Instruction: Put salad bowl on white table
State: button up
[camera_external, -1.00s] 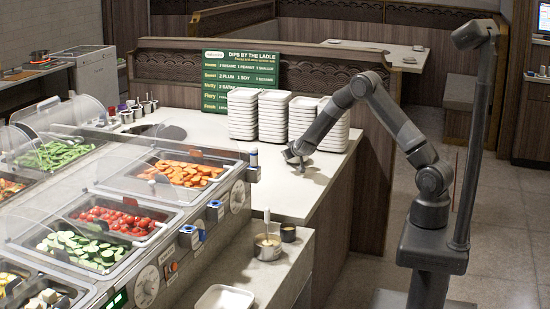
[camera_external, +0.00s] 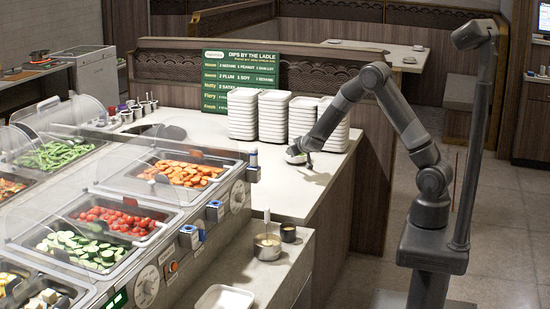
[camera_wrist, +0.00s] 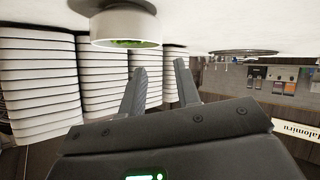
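A small white bowl with something green inside (camera_wrist: 125,28) sits on the light counter, just beyond my fingertips and to their left in the wrist view, which looks upside down. In the external view the bowl (camera_external: 294,156) is close beside my gripper (camera_external: 309,163), at its left and partly hidden by it. My gripper (camera_wrist: 160,68) is open, with an empty gap between its fingers. I cannot tell whether a finger touches the bowl. A white table (camera_external: 372,52) stands in the back, beyond the wooden partition, with small items on it.
Tall stacks of white dishes (camera_external: 258,118) stand on the counter (camera_external: 273,190) right behind the gripper. A green sign (camera_external: 235,70) is behind them. A glass-covered food bar (camera_external: 150,200) fills the left. A ladle pot (camera_external: 267,246) is on the lower shelf.

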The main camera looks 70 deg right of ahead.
jog(key=s+a+r+n+t+y, duration=0.15)
jog(key=s+a+r+y, duration=0.35)
jog(key=a+r, duration=0.5)
jog(key=s+a+r+n+y, duration=0.3)
jog(key=s+a+r, duration=0.5)
jog(key=a, duration=0.4)
jog(key=s+a+r+n+g, duration=0.1)
jog(key=s+a+g, duration=0.1)
jog(key=s, duration=1.1)
jog(key=s+a+r+g, duration=0.1)
jog(key=s+a+g, duration=0.1)
jog(key=s, duration=1)
jog(key=shift+s+a+n+y, duration=0.35)
jog(key=shift+s+a+y, duration=0.05)
jog(key=shift+a, duration=0.05)
